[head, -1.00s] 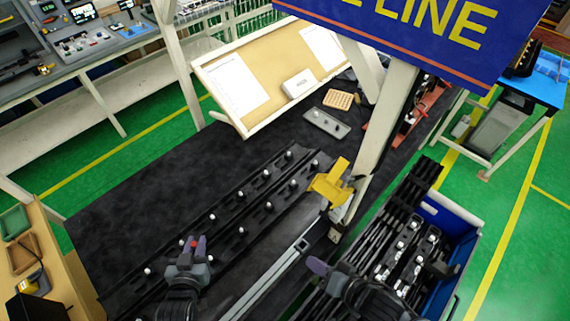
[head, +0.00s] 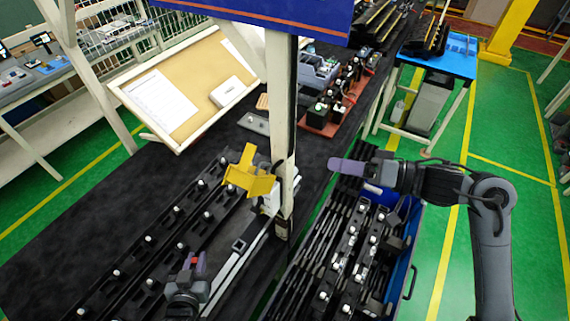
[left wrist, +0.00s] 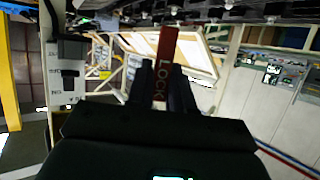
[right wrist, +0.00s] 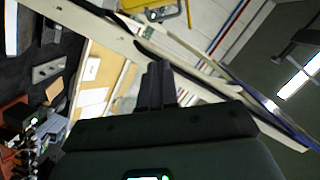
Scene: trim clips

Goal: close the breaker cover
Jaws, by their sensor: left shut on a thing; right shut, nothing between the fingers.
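The yellow breaker cover (head: 250,175) stands out, open, from the pale breaker box (head: 270,200) on the white post. The box front with a dark switch seems to show in the left wrist view (left wrist: 70,78). My left gripper (head: 194,264) is left of and nearer than the post, shut on a red tag marked LOCK (left wrist: 164,62). My right gripper (head: 348,167) is shut and empty, right of the post and apart from the cover. The right wrist view shows part of the yellow cover (right wrist: 160,8) at its top edge and the closed fingers (right wrist: 157,72).
The white post (head: 282,110) stands between my grippers, with a blue sign (head: 270,8) above. Black clip rails (head: 150,240) lie on the dark table. A blue crate (head: 405,270) of black parts sits below my right arm. A tilted board (head: 185,105) stands behind.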

